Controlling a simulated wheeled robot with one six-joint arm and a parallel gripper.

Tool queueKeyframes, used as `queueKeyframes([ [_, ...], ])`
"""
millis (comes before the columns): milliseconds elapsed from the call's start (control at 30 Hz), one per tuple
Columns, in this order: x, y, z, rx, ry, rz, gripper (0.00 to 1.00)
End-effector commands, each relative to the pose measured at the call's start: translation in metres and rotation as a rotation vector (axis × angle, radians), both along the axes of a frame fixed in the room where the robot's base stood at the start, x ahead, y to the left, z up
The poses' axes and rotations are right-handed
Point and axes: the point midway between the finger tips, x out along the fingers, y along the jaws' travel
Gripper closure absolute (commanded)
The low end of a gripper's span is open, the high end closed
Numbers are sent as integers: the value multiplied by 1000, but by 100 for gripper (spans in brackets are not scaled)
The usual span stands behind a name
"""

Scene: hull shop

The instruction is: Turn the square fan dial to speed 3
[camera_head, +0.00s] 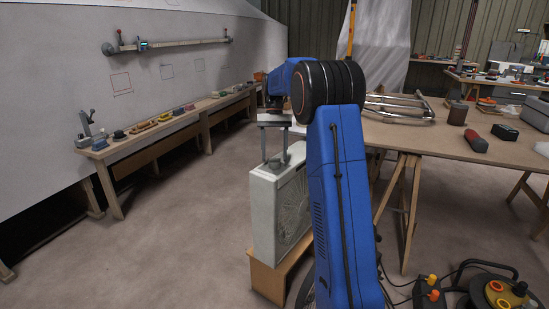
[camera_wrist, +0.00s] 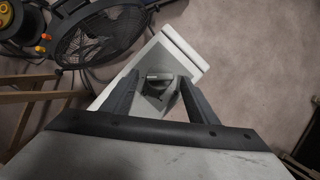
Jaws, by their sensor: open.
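The square fan (camera_head: 264,215) is a pale, box-shaped fan with a round grille on its right side. It stands upright on a low wooden support in the head view. Its pale top also shows in the wrist view (camera_wrist: 185,52). A dark grey dial (camera_wrist: 157,90) on that top lies between my fingers in the wrist view. My gripper (camera_wrist: 158,79) is open and points down over the dial, one finger on each side. I cannot tell whether the fingers touch it. In the head view my gripper (camera_head: 274,145) is above the fan's top. The dial's speed marks are not readable.
A dark round fan (camera_wrist: 98,38) and a cable reel (camera_head: 497,291) are on the floor nearby. A trestle table (camera_head: 440,139) stands at right, with a metal tube frame and boxes on it. A long bench (camera_head: 150,140) runs along the left wall. The floor at left is clear.

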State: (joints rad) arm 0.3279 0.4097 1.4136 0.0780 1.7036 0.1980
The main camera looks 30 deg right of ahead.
Motion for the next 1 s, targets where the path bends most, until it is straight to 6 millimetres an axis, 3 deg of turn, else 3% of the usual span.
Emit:
queueKeyframes([
  [300,21,-12,56,0,-2,0,46],
  [500,30,-18,82,0,-1,0,46],
  [700,34,-20,94,0,0,0,46],
  [1000,34,-20,96,0,0,0,46],
])
